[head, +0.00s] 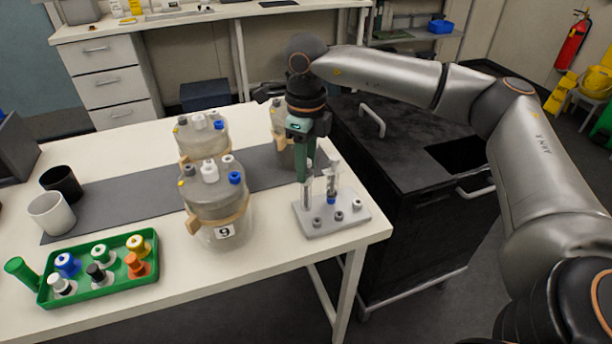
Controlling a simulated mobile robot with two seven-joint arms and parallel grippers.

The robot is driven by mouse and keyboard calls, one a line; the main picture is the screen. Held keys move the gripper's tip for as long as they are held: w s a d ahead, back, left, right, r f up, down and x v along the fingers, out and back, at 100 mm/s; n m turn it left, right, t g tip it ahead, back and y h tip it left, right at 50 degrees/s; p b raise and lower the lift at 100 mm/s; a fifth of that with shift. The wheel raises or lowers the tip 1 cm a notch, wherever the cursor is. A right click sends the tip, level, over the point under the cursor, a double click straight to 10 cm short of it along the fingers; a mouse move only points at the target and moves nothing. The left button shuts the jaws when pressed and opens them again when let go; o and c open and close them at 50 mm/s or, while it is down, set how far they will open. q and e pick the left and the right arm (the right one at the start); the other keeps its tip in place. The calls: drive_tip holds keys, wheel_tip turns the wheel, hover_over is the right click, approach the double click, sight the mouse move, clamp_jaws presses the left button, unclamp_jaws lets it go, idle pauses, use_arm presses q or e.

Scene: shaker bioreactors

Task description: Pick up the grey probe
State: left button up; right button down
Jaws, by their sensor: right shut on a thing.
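My right gripper (306,176) comes down from above over the light grey probe stand (350,221) at the right front corner of the white table. It is shut on a slim grey probe (307,195), whose lower part shows below the fingertips, at the left of the stand. I cannot tell whether the probe's lower end still sits in the stand. Another slim probe with a blue part (332,187) stands upright just right of the fingers. The fingers hide the held probe's top. My left gripper is not in view.
A vessel marked 9 (217,208) stands left of the stand, with other vessels behind it. A green tray (105,291) of colored-cap bottles, a white cup (50,216) and a black cup (62,184) are at left. A black cabinet (400,150) is right of the table.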

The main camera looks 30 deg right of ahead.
drive_tip(key=shift+r, duration=0.1)
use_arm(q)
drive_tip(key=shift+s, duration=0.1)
use_arm(e)
wheel_tip(320, 180, up, 10)
drive_tip(key=shift+f, duration=0.1)
idle(0.3)
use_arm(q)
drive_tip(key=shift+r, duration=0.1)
